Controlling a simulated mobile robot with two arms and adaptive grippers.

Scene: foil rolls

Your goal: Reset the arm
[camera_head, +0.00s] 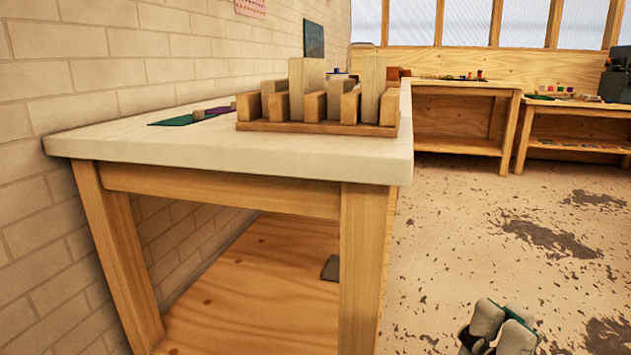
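My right gripper (500,326) shows at the bottom right, over the bare floor and to the right of the near table. Only its pale grey pads and dark parts show, with a bit of green. I cannot make out a gap between its fingertips or anything held. My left gripper is out of view. A wooden rack (318,127) stands on the near table's pale top, with several upright wooden blocks and two taller pieces (372,88) in it. My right gripper is well away from the rack and lower than the tabletop.
The near table (230,168) stands against a brick wall at left, with a wooden lower shelf (250,290). A green sheet (178,120) lies on its top. Wooden benches (455,118) with small items line the back. The worn floor (470,220) between is clear.

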